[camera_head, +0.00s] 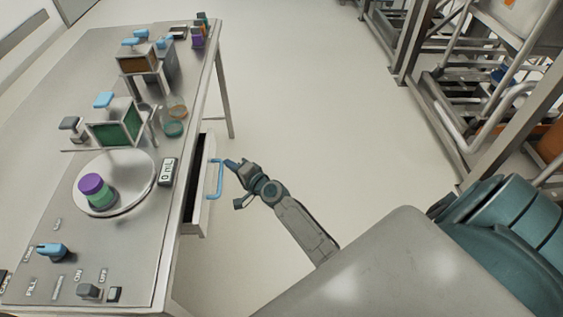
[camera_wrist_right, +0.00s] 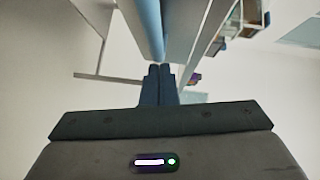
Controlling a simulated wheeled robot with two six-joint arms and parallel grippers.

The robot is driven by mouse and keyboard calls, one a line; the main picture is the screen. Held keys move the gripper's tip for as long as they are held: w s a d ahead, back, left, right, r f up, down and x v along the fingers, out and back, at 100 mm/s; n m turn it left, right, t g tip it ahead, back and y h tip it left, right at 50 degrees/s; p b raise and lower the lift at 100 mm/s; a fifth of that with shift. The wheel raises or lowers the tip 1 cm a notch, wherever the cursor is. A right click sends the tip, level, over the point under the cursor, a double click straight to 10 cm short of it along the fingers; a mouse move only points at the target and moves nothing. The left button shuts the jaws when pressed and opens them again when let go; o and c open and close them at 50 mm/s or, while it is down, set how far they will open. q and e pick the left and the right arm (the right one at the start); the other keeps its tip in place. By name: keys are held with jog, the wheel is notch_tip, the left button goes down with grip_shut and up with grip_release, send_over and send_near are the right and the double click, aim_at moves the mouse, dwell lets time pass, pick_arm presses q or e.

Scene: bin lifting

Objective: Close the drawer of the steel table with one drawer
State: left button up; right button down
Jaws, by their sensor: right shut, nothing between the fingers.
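The steel table (camera_head: 140,235) stands at the left of the head view. Its one drawer (camera_head: 201,212) is pulled partly out of the table's right side, with a dark gap showing inside. A blue bar handle (camera_head: 218,180) is on the drawer front. My right gripper (camera_head: 229,163) is shut and empty, its fingertips close beside the handle's upper end. In the right wrist view the shut fingers (camera_wrist_right: 159,70) point at the blue handle (camera_wrist_right: 150,28); I cannot tell whether they touch it. My left gripper is not in view.
On the tabletop are a round plate with a purple-capped jar (camera_head: 95,190), a "0 mL" display (camera_head: 167,172), green and brown tanks, and blue-handled controls. A metal rack (camera_head: 440,90) stands at the right. The floor (camera_head: 300,100) between table and rack is clear.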

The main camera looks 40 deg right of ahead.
aim_at(210, 168)
jog(key=w+a, duration=0.1)
jog(key=a, duration=0.1)
jog(key=w+a, duration=0.1)
jog(key=a, duration=0.1)
jog(key=w+a, duration=0.2)
jog(key=shift+a, duration=0.2)
jog(key=shift+w+a, duration=0.15)
jog(key=shift+a, duration=0.15)
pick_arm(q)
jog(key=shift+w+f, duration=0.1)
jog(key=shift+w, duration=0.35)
pick_arm(e)
jog(key=shift+r, duration=0.1)
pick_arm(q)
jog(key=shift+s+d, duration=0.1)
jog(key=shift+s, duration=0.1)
